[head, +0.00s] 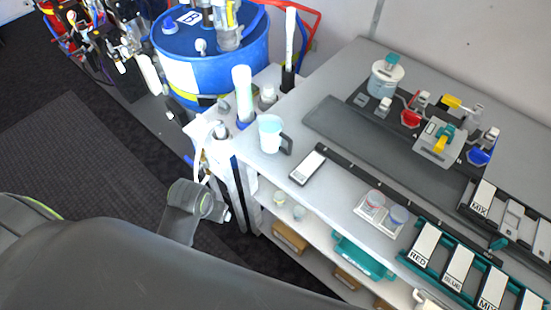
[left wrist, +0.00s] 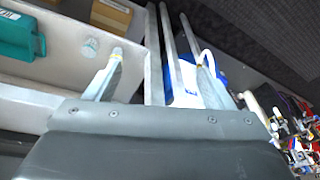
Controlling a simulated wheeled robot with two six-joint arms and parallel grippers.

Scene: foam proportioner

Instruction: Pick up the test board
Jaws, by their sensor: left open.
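A flat board with a dark frame and a white face (head: 308,167) lies on the grey bench top; it looks like the test board, though I cannot read any marking on it. It lies to the right of a white mug (head: 271,134) with a dark handle. My left gripper (left wrist: 160,65) is open and empty in the left wrist view, its two fingers apart beside the lower shelf. In the head view my left arm comes in at the bottom left, below and left of the board; the fingers cannot be made out there. My right gripper is not in view.
The bench's upright posts (head: 237,185) stand close to my left arm. The lower shelf holds a teal case (head: 362,258) and brown boxes (head: 289,238). Small cups (head: 373,200), labelled panels (head: 425,245) and a blue drum (head: 212,55) stand around the board. The dark floor is clear at left.

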